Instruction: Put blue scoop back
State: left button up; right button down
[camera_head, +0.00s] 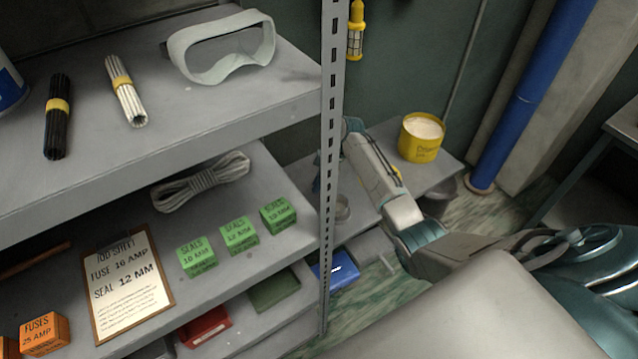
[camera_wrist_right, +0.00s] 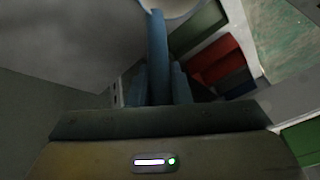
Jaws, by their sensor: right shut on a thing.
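The blue scoop shows by its long handle (camera_wrist_right: 158,50) in the right wrist view. My right gripper (camera_wrist_right: 157,78) is shut on that handle, with a finger on each side. The handle runs up to a pale round shape at the top edge; I cannot tell whether this is the scoop's bowl. In the head view my right arm reaches in from the right to behind the shelf post, which hides the fingers and most of the scoop. A yellow tub (camera_head: 421,138) with white contents stands on the low bench. My left gripper is out of view.
The upright shelf post (camera_head: 333,170) stands close beside my right wrist. The low bench (camera_head: 437,172) holds the tub and a small cup (camera_head: 342,208). Green seal boxes (camera_head: 238,236) and a clipboard (camera_head: 128,286) lie on the middle shelf. A blue bin (camera_head: 336,270) sits lower down.

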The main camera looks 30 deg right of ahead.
jog(key=shift+f, duration=0.7)
jog(key=shift+s+r, duration=0.1)
jog(key=shift+s, duration=0.05)
jog(key=shift+f, duration=0.25)
jog(key=c, duration=1.3)
grip_release()
jog(key=shift+c, duration=0.2)
jog(key=shift+r, duration=0.15)
